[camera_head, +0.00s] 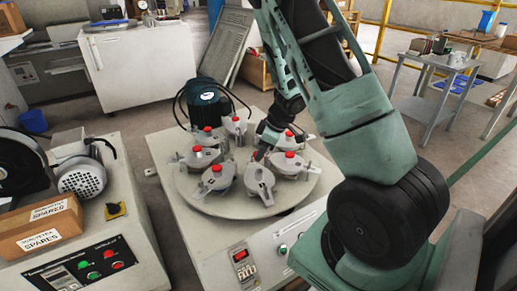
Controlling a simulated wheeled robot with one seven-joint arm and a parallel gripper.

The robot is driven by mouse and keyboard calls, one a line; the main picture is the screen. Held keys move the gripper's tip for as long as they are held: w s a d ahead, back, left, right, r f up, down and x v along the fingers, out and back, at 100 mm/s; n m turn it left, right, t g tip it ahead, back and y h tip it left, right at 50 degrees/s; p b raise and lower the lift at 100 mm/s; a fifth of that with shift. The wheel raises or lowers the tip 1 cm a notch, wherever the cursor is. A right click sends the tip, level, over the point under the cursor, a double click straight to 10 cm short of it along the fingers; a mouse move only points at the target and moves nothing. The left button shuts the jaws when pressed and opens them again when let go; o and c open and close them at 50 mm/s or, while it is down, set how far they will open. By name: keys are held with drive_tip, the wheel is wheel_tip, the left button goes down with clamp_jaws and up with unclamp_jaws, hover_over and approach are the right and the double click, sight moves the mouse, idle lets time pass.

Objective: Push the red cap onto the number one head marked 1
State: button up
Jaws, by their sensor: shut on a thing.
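A round turntable (232,207) carries a ring of several grey heads, most topped with a red cap. The front-middle head (260,181) shows no red cap on its top. My gripper (258,149) reaches down from the right to the ring, just behind and above that head. It is shut on a small red cap (254,155), of which only a sliver shows at the fingertips. The fingers are small and dark here. I cannot tell whether the cap touches the head. The number marks on the heads are too small to read, so I cannot tell which is 1.
Capped heads stand close on both sides, such as the front-left one (217,178) and the right one (290,164). A dark motor (207,100) with cables stands behind the turntable. A control panel (243,262) is on the bench front. A spares box (40,225) lies left.

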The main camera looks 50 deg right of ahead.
drive_tip(key=shift+f+b, duration=1.85)
drive_tip(key=shift+b, duration=0.6)
drive_tip(key=shift+f, duration=0.7)
drive_tip(key=shift+s+p, duration=0.1)
drive_tip(key=shift+p, duration=0.95)
drive_tip(key=shift+f+p, duration=0.5)
drive_tip(key=shift+f, duration=0.3)
idle(0.3)
drive_tip(key=o, duration=1.5)
drive_tip(key=shift+r, duration=0.2)
drive_tip(key=shift+r+p, duration=3.35)
drive_tip(key=shift+p, duration=1.35)
